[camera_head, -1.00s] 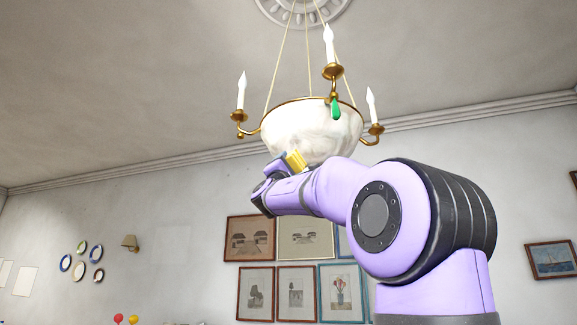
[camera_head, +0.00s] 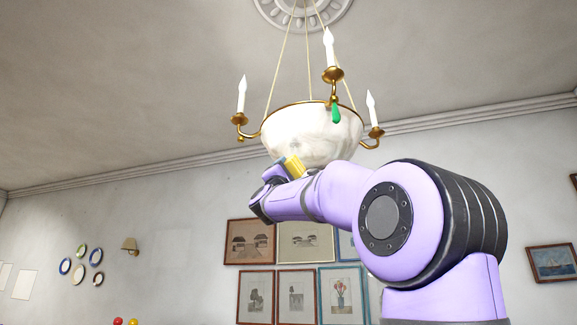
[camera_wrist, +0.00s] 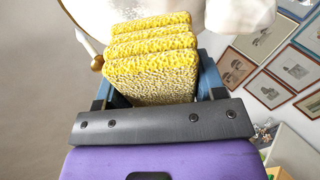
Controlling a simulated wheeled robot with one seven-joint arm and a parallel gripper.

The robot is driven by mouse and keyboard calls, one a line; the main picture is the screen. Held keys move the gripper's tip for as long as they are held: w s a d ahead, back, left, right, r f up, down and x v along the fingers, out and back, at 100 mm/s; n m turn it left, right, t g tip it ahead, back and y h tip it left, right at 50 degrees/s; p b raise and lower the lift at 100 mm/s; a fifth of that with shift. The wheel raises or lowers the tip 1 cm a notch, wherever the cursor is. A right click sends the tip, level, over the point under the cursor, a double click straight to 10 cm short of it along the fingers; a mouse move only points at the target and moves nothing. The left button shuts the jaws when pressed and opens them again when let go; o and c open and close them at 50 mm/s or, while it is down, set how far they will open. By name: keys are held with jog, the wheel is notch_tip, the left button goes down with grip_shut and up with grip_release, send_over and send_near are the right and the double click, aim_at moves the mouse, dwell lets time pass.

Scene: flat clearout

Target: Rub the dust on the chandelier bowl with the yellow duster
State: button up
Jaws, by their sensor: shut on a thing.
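The chandelier bowl (camera_head: 310,132) is white and marbled with a gold rim, and hangs from thin cords. Greyish smudges show faintly on its side. The yellow duster (camera_head: 293,167) is a ribbed, speckled block just below the bowl's lower left side. In the wrist view the duster (camera_wrist: 150,65) sits between the blue fingers of my gripper (camera_wrist: 155,92), which is shut on it. The bowl (camera_wrist: 235,22) shows behind and above the duster there. I cannot tell whether the duster touches the bowl.
Candle arms with brass cups (camera_head: 240,119) stick out around the bowl. A green drop (camera_head: 336,112) hangs at its front. Framed pictures (camera_head: 295,296) and several plates (camera_head: 79,274) are on the wall behind.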

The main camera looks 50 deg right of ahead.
aim_at(294, 133)
jog(key=shift+s+x, duration=0.2)
jog(key=shift+x, duration=1.25)
jog(key=shift+s+x, duration=0.2)
jog(key=shift+x, duration=1.2)
jog(key=shift+x, duration=1.3)
jog(key=shift+s+r, duration=0.1)
jog(key=shift+s, duration=0.1)
jog(key=shift+s+a+r, duration=0.35)
jog(key=shift+a+r, duration=0.15)
jog(key=shift+a, duration=0.2)
jog(key=shift+s+a+r, duration=0.4)
jog(key=shift+a+r, duration=0.1)
jog(key=shift+a, duration=0.2)
jog(key=shift+s+a+r, duration=0.35)
jog(key=shift+a+r, duration=0.2)
jog(key=shift+r, duration=0.05)
jog(key=shift+s+a+r, duration=0.35)
jog(key=shift+a+r, duration=0.25)
jog(key=shift+r, duration=0.1)
jog(key=w+d+f, duration=0.3)
jog(key=d+f, duration=0.1)
jog(key=d, duration=0.1)
jog(key=shift+f, duration=0.4)
